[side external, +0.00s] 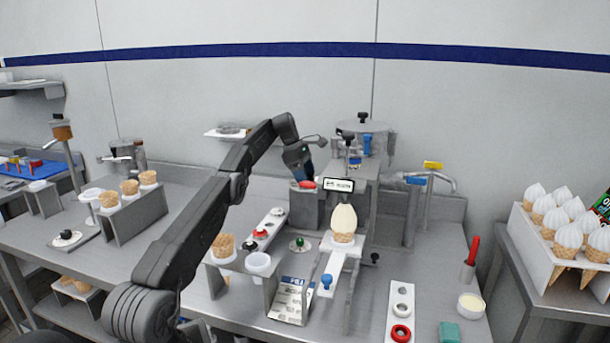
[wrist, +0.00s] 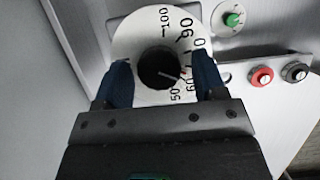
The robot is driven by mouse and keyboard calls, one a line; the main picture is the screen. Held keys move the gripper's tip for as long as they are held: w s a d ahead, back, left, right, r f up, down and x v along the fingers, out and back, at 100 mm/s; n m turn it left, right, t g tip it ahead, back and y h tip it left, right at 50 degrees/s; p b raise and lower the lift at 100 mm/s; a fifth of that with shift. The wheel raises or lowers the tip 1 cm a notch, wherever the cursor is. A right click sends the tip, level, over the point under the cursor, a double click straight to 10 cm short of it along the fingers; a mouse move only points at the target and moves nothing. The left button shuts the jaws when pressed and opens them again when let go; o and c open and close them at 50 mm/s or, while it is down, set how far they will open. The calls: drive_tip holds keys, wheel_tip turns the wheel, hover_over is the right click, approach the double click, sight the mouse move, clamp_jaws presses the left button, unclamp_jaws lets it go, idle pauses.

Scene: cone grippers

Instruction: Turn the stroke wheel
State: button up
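In the wrist view, the stroke wheel is a black round knob (wrist: 158,67) at the centre of a white dial disc (wrist: 130,40). The numbers 50, 60, 90 and 100 show on it; others are partly covered. My gripper (wrist: 162,78) is open, with one dark blue finger on each side of the knob and gaps between. Whether the fingertips reach knob height I cannot tell. In the side external view my gripper (side external: 302,163) is above the grey machine housing; the wheel is hidden there.

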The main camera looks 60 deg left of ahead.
drive_tip(key=shift+o, duration=0.2)
drive_tip(key=shift+a+r+n, duration=0.1)
drive_tip(key=shift+n, duration=0.2)
drive_tip(key=n, duration=0.2)
drive_tip(key=n+y, duration=0.1)
drive_tip(key=n, duration=0.1)
drive_tip(key=shift+d+t, duration=0.2)
drive_tip(key=shift+t, duration=0.2)
drive_tip(key=n+y, duration=0.1)
drive_tip(key=n, duration=0.1)
drive_tip(key=n+y, duration=0.1)
drive_tip(key=n, duration=0.1)
drive_tip(key=shift+s+n+t, duration=0.1)
drive_tip(key=shift+n+t, duration=0.2)
drive_tip(key=w+r+v, duration=0.1)
drive_tip(key=v, duration=1.5)
drive_tip(key=d+r+m, duration=0.4)
drive_tip(key=d+m, duration=0.1)
drive_tip(key=d, duration=0.4)
drive_tip(key=d+r+m, duration=0.4)
drive_tip(key=d+m, duration=0.2)
drive_tip(key=d, duration=0.4)
drive_tip(key=shift+s+r+m, duration=0.15)
drive_tip(key=shift+r+m, duration=0.15)
drive_tip(key=shift+r, duration=0.05)
drive_tip(key=shift+d, duration=0.1)
